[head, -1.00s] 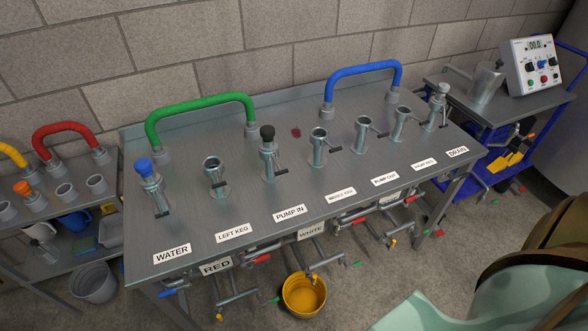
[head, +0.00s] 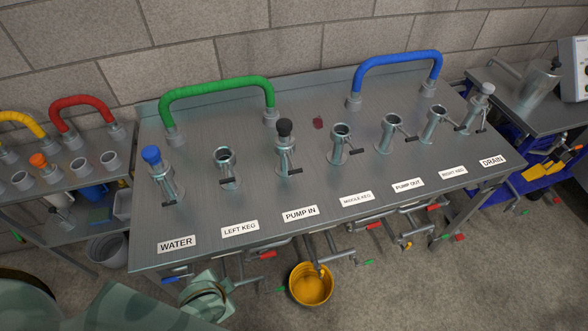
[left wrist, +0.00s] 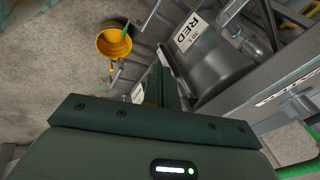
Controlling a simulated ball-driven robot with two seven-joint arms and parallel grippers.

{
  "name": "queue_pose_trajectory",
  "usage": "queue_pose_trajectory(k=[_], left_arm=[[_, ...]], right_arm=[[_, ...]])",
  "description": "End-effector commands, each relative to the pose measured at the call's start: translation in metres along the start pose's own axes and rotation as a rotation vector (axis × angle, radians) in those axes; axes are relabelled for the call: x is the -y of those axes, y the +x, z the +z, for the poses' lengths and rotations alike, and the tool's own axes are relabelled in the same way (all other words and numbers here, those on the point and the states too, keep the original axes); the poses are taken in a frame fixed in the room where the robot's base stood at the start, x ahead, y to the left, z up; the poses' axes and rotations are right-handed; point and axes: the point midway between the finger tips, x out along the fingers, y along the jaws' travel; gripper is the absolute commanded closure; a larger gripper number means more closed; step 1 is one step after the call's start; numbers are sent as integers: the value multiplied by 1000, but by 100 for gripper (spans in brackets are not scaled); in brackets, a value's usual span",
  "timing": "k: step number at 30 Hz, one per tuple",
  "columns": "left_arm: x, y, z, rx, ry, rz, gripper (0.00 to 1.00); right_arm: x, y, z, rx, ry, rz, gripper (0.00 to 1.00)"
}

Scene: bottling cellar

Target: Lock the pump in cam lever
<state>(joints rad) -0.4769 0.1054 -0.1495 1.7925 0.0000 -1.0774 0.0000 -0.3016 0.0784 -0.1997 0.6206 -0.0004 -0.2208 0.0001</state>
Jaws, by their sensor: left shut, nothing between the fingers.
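The PUMP IN port (head: 282,158) stands upright in the middle left of the steel bench in the head view, behind its PUMP IN label (head: 300,214). A black cap (head: 284,127) sits on its top. Its cam lever (head: 291,170) has a dark tip and sticks out low at the front right; I cannot tell whether it is locked. My left gripper (left wrist: 169,84) is shut and empty in the left wrist view, below the bench top and apart from the port. In the head view my left arm is low at the front left, its fingertips not clear. My right gripper is out of view.
Other ports line the bench (head: 215,195), with a blue-capped WATER port (head: 152,157) at left. A green hose (head: 215,87) and a blue hose (head: 398,62) arch behind. Pipes and valves hang under the front edge. A yellow bucket (head: 311,285) and a RED keg (left wrist: 215,65) are below.

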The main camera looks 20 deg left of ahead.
Motion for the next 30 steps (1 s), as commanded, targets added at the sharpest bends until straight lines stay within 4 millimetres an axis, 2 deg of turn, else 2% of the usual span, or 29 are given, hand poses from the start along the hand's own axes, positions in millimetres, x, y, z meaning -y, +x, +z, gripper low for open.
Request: queue_pose_trajectory(k=[1, 8, 10, 13, 18, 21, 25, 30], left_arm=[[16, -20, -10, -13, 10, -34, 100], [83, -103, -51, -88, 48, -194, 100], [105, -132, -75, -169, 62, -259, 100], [126, -160, -123, -357, 92, -329, 100], [130, -180, -191, -674, 169, -342, 100], [126, -184, -219, -835, 233, -303, 100], [124, -181, -236, -998, 331, -214, 100], [135, -172, -231, -1104, 443, -65, 100]], right_arm=[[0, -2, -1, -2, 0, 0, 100], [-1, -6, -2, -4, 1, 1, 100], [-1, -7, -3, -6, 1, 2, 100], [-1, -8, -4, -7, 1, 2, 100], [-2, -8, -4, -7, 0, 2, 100], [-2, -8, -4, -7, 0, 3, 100], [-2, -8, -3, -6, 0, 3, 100], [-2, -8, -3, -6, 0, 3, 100]])
